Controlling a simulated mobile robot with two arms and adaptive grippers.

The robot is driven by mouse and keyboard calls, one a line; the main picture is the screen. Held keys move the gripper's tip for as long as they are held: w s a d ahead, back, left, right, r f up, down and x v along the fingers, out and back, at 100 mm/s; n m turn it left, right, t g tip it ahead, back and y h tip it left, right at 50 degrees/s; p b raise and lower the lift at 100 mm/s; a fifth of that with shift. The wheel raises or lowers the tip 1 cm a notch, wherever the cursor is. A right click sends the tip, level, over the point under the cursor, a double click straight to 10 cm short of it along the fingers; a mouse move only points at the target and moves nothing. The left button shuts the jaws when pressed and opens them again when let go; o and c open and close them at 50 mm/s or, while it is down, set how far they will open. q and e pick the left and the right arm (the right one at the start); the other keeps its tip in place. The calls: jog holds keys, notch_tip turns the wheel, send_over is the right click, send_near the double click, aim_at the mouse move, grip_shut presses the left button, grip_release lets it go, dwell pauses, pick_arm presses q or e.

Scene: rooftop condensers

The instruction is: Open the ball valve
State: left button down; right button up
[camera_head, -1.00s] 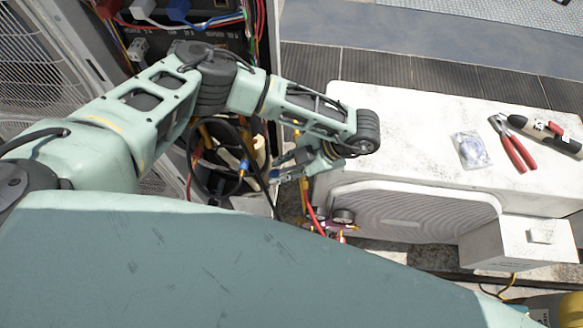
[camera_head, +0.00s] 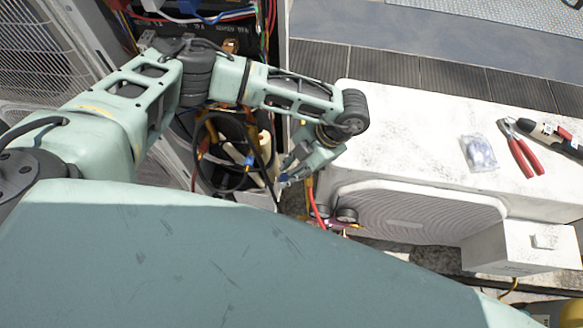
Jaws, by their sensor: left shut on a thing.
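My left gripper (camera_head: 284,180) is at the end of my left arm, pointing down and left beside the open cabinet. It is shut on a small blue part that looks like the ball valve's handle. The gripper and wrist hide most of the ball valve, so I cannot tell how its handle is turned. Another small blue fitting (camera_head: 250,160) shows among the hoses just left of the gripper. My right gripper is out of view.
The open cabinet (camera_head: 225,45) with wires and hoses is at the left. Gauges (camera_head: 346,215) and a red hose (camera_head: 316,205) are right of the gripper. The white condenser (camera_head: 400,130) carries a plastic bag (camera_head: 478,153), red-handled pliers (camera_head: 523,155) and a black tool (camera_head: 549,136).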

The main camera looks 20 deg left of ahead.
pick_arm(q)
jog(key=c, duration=1.7)
grip_release()
jog(key=shift+f, duration=0.1)
jog(key=v, duration=1.2)
jog(key=shift+w, duration=0.1)
